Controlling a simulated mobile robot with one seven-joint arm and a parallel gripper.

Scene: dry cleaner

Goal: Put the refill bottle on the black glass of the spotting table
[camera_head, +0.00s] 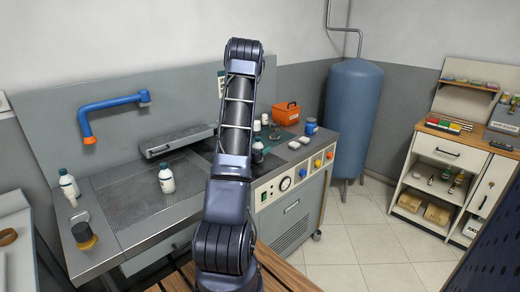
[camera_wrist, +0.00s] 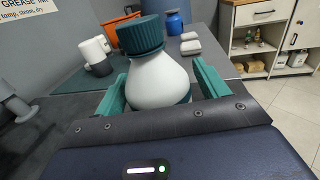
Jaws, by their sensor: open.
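A white bottle with a ribbed teal cap (camera_wrist: 155,80) stands upright between the fingers of my gripper (camera_wrist: 160,90) in the wrist view. The teal fingers are open, one on each side of it; contact cannot be made out. It appears to be the bottle (camera_head: 257,155) beside my arm in the head view, standing on the dark top at the right part of the spotting table (camera_head: 100,250). My arm hides much of that black glass (camera_head: 203,144). I cannot tell whether the bottle's whole base is on it.
Similar white bottles stand on the metal grid (camera_head: 166,180) and at the table's left (camera_head: 68,185). An orange box (camera_head: 286,112), a blue jar (camera_head: 311,126) and pale blocks (camera_wrist: 190,46) are at the right. White and dark cups (camera_wrist: 96,55) stand behind the bottle. A blue spout (camera_head: 112,103) overhangs the left.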

